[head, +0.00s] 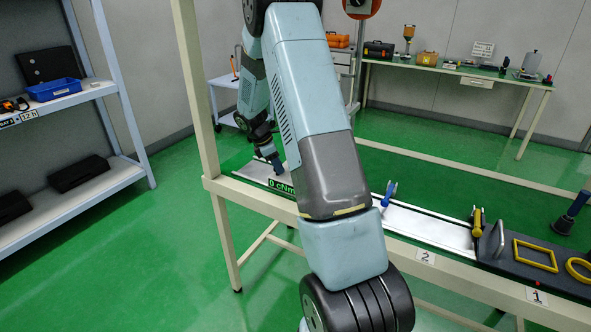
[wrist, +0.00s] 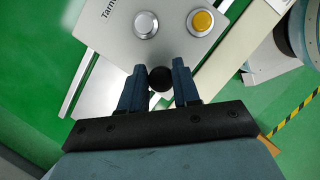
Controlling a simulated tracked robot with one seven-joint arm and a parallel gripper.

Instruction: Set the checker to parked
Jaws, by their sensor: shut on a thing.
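The checker is a grey box (wrist: 205,30) at the top of the wrist view, with partly cut-off lettering, a silver round button (wrist: 145,25) and a yellow round button (wrist: 201,21). A black round knob (wrist: 160,79) stands at its near edge. My gripper (wrist: 160,84) is shut on this knob, one blue finger on each side. In the head view my gripper (head: 276,165) is low over the bench, partly behind my arm. A display (head: 283,187) there reads 0 cNm. My arm hides most of the checker, and any parked marking is not visible.
A white track (head: 430,226) runs right along the bench, with a blue clamp (head: 389,193) and a yellow-black clamp (head: 477,221). A dark tray (head: 530,262) holds yellow frames. A frame post (head: 188,80) rises left of my arm. Shelves stand at far left.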

